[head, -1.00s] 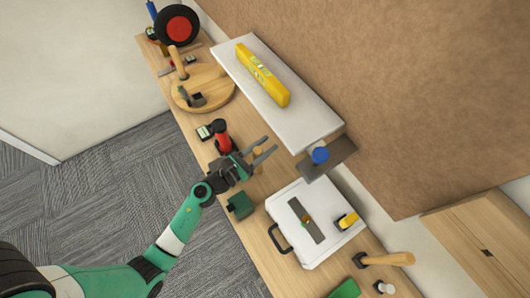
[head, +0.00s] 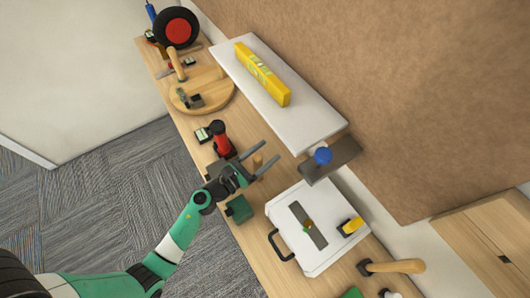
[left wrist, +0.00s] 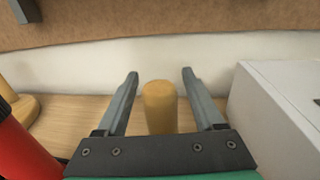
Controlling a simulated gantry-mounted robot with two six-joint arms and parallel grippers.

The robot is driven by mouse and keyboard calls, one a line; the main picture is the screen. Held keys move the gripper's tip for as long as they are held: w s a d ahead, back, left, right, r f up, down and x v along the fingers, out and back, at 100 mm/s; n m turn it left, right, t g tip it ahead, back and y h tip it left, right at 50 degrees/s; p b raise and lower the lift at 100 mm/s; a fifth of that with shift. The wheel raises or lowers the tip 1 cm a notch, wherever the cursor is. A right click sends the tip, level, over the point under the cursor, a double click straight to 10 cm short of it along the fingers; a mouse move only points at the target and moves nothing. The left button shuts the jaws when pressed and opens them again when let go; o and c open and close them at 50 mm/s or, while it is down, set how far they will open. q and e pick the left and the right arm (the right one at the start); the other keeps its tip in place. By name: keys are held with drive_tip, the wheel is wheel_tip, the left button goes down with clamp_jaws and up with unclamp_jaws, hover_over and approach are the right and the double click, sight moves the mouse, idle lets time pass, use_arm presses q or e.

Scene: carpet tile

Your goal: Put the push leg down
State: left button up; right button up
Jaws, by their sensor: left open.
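A short round wooden peg (head: 258,160) stands upright on the wooden bench top (head: 262,270); nothing in view is clearly marked as the push leg. My left gripper (head: 271,150) is open, with one finger on each side of the peg. In the left wrist view the peg (left wrist: 160,107) stands between the two spread fingers (left wrist: 160,72), with a gap on both sides. Its foot is hidden behind the gripper's body. My right gripper is not in view.
A red and black tool (head: 221,140) stands close to the left of the gripper, and a green block (head: 239,209) lies below it. A white case (head: 285,222) is to the right. A grey-white shelf (head: 300,125) with a yellow level (head: 262,74) is behind.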

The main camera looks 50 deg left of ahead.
use_arm(q)
drive_tip(key=s, duration=1.2)
drive_tip(key=shift+r, duration=0.15)
drive_tip(key=shift+a, duration=0.1)
